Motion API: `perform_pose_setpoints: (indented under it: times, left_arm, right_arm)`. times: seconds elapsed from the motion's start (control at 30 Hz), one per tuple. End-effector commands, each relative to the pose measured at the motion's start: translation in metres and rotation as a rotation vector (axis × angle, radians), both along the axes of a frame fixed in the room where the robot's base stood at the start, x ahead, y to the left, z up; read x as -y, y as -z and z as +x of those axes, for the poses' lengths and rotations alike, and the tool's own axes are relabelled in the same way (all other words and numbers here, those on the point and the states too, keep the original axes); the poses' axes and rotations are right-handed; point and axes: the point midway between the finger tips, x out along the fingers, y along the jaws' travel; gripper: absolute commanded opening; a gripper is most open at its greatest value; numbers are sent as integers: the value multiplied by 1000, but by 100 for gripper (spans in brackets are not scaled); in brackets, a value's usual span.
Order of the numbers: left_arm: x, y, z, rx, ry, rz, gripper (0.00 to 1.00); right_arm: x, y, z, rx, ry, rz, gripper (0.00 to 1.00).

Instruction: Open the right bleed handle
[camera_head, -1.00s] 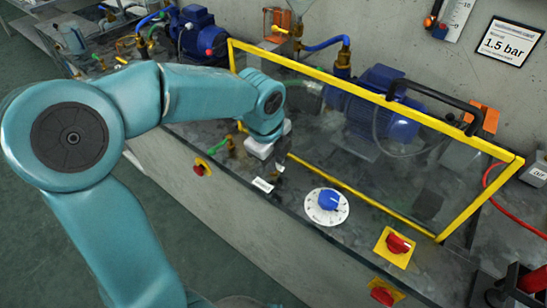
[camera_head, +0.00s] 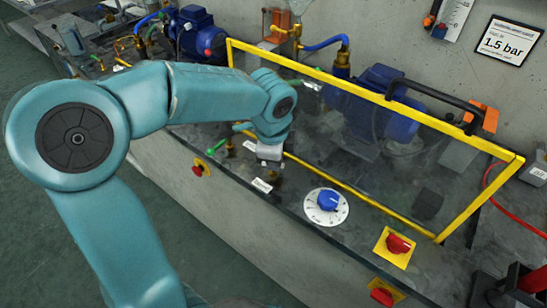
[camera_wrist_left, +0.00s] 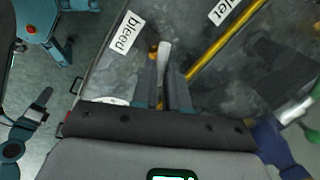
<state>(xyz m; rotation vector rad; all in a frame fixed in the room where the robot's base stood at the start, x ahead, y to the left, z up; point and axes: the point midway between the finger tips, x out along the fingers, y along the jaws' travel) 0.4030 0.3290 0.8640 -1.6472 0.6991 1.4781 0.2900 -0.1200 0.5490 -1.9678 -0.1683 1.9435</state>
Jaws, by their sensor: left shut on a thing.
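My left gripper (camera_wrist_left: 164,88) has its two dark fingers shut on a pale handle (camera_wrist_left: 164,58). The handle sits beside a brass fitting (camera_wrist_left: 153,48), next to a label reading "bleed" (camera_wrist_left: 127,32). In the head view my left gripper (camera_head: 268,164) is low over the bench, beside the lower yellow frame bar; its own wrist hides the handle there. The handle's lower part is hidden between the fingers. My right gripper is not clearly seen in either view.
A clear guard with a yellow frame (camera_head: 370,92) covers a blue pump (camera_head: 385,110). A blue dial (camera_head: 327,201) and red knob (camera_head: 397,243) lie to the right. A display (camera_head: 506,44) reads 1.5 bar. A green-handled valve (camera_head: 217,146) stands left of the gripper.

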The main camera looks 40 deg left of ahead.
Motion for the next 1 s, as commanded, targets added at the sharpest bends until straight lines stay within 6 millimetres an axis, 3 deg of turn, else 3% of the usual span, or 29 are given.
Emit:
perform_pose_setpoints:
  times: [1.0]
  left_arm:
    - [0, 1, 6, -4, -921, 0, 0]
  right_arm:
    - [0, 0, 0, 0, 0, 0, 38]
